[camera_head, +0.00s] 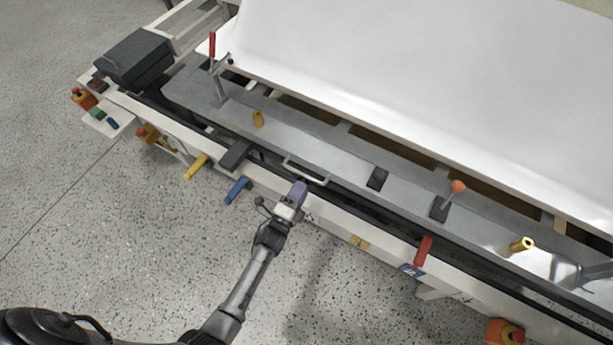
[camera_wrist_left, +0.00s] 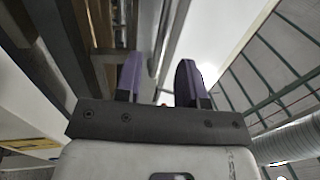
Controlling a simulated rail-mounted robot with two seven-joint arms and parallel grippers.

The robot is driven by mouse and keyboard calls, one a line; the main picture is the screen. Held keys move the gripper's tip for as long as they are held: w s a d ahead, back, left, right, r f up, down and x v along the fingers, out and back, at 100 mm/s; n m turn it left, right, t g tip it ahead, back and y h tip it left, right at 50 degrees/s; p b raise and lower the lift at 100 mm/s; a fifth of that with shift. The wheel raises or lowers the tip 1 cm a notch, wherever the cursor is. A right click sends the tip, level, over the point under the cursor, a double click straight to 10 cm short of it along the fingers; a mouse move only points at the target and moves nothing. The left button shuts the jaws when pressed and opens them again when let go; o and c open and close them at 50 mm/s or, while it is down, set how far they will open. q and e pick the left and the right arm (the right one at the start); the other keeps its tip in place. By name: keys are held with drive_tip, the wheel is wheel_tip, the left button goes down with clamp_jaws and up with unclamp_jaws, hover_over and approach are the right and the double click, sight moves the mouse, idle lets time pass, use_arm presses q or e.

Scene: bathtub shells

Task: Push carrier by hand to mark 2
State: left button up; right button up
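The carrier is a long grey metal frame (camera_head: 340,168) on the rail bed, with a large white tub shell (camera_head: 430,70) on it. A pale bar handle (camera_head: 306,172) sits on its near edge. My left gripper (camera_head: 299,188) has purple fingertips close to the near side of this handle; contact cannot be told. In the left wrist view the two purple fingers (camera_wrist_left: 160,82) stand apart, and nothing is clearly clamped between them. My right gripper is out of view.
Along the near rail are a yellow lever (camera_head: 196,167), a blue lever (camera_head: 236,190) and a small yellow plate (camera_head: 359,242). An orange-knobbed lever (camera_head: 457,187) rises from the frame. The near floor is clear.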

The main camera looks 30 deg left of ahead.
sight(302, 173)
use_arm(q)
drive_tip(key=s+f+p, duration=0.1)
drive_tip(key=s, duration=0.7)
drive_tip(key=shift+s+a+f+p, duration=0.2)
drive_tip(key=shift+s+f+p, duration=0.1)
drive_tip(key=shift+s+p, duration=0.1)
drive_tip(key=w+b, duration=0.3)
drive_tip(key=w, duration=0.1)
drive_tip(key=w+a+r+b, duration=0.1)
drive_tip(key=w+b, duration=0.3)
drive_tip(key=w, duration=0.1)
drive_tip(key=w+r+b, duration=0.1)
drive_tip(key=w+b, duration=0.2)
drive_tip(key=w, duration=0.1)
drive_tip(key=shift+w+a+r+b, duration=0.15)
drive_tip(key=shift+w+r+b, duration=0.15)
drive_tip(key=shift+w, duration=0.1)
